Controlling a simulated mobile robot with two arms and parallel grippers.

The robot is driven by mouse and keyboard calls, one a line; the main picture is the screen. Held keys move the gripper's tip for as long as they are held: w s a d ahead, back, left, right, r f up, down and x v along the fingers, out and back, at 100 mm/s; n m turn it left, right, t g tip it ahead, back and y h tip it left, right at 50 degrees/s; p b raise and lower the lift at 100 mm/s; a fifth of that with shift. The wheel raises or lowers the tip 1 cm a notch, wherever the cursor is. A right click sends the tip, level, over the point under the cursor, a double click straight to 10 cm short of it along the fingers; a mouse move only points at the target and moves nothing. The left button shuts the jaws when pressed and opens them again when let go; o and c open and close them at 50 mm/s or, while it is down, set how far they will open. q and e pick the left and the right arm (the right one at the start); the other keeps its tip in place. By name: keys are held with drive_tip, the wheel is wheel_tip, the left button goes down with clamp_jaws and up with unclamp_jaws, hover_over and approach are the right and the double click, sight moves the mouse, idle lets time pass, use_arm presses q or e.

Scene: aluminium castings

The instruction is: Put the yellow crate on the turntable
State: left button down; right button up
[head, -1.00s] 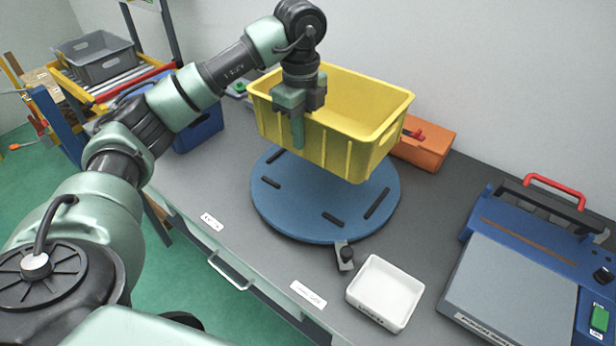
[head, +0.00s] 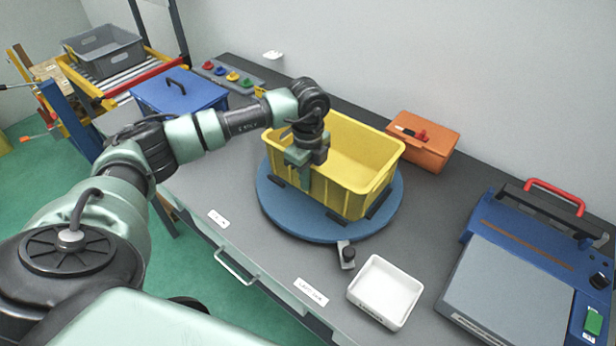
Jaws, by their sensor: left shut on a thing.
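The yellow crate (head: 345,192) is upright and empty as far as I can see, over the middle of the blue turntable (head: 292,219). Its base looks to be down on the disc, between the dark strips. My left gripper (head: 304,172) is shut on the crate's near left wall, from above. The far finger is hidden by the wall. My right gripper is not in view.
An orange box (head: 424,150) stands behind right of the turntable. A white tray (head: 385,291) and a clamp knob (head: 347,254) are in front. A blue-grey machine (head: 520,270) is at right. A blue case (head: 182,92) stands at the back left.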

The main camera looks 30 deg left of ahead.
use_arm(q)
drive_tip(key=c, duration=1.9)
unclamp_jaws()
drive_tip(key=shift+f, duration=0.1)
drive_tip(key=o, duration=0.4)
drive_tip(key=shift+c, duration=0.2)
drive_tip(key=shift+r, duration=0.2)
wheel_tip(320, 180, up, 12)
drive_tip(key=b, duration=0.2)
drive_tip(key=shift+b, duration=0.3)
